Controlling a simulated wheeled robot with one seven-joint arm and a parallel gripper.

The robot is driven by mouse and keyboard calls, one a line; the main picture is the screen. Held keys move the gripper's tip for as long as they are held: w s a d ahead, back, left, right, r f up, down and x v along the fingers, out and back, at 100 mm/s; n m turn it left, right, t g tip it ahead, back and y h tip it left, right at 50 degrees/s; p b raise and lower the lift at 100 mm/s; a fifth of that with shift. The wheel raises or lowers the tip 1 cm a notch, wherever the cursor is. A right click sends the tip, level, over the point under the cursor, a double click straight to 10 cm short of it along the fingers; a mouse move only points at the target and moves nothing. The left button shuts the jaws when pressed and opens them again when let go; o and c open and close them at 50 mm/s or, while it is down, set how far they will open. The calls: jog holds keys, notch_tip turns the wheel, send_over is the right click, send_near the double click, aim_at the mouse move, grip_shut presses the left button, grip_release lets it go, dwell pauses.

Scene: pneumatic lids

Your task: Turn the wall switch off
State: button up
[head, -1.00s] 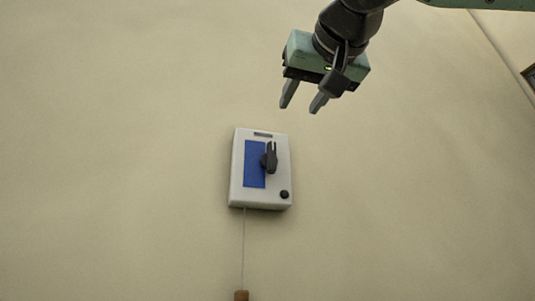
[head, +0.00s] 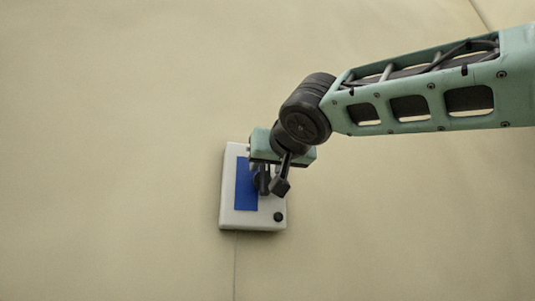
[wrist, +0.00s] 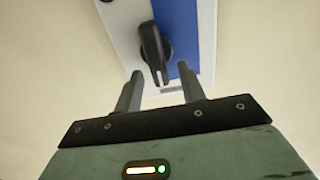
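The wall switch is a white box (head: 229,215) with a blue panel (head: 246,190), mounted on the beige wall. Its dark lever knob (wrist: 154,50) shows in the wrist view over the blue panel, with its long end pointing toward my gripper. My gripper (wrist: 160,88) is open, one finger on each side of the knob's end, with gaps visible on both sides. I cannot tell whether the fingers are level with the knob in depth. In the head view my gripper (head: 263,180) is in front of the box and hides most of the knob.
A small round black button (head: 278,216) sits at the box's lower right corner. A thin cord (head: 235,262) hangs below the box. The wall around the box is bare.

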jog(key=shift+w+a, duration=0.1)
jog(key=shift+w, duration=0.4)
grip_shut()
